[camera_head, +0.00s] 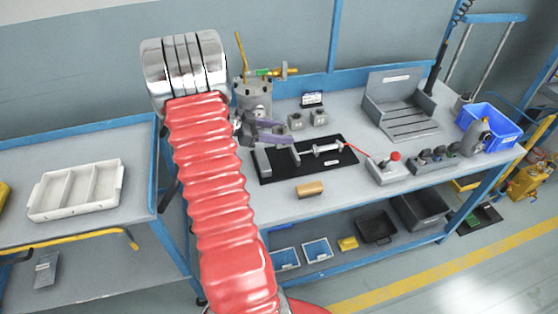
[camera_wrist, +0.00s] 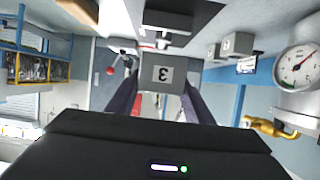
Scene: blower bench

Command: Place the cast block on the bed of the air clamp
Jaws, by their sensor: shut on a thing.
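The cast block (camera_wrist: 163,79), grey with a dark "3" on a pale label, sits between the two dark fingers of my gripper (camera_wrist: 158,82) in the wrist view. My gripper is shut on it. In the head view my gripper (camera_head: 276,135) is above the bench, just behind the left end of the air clamp; the held block cannot be made out clearly there. The air clamp has a grey end block (camera_head: 262,161) and a silver cylinder (camera_head: 322,149) on a black base plate (camera_head: 335,161). In the wrist view a grey clamp block (camera_wrist: 170,20) shows beyond the held block.
Two more grey blocks (camera_head: 295,122) (camera_head: 319,117) stand behind the clamp. A cylindrical vessel with a brass valve (camera_head: 278,71) is close behind my gripper. A tan block (camera_head: 310,189) lies in front, a control box with a red button (camera_head: 391,167) to the right.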

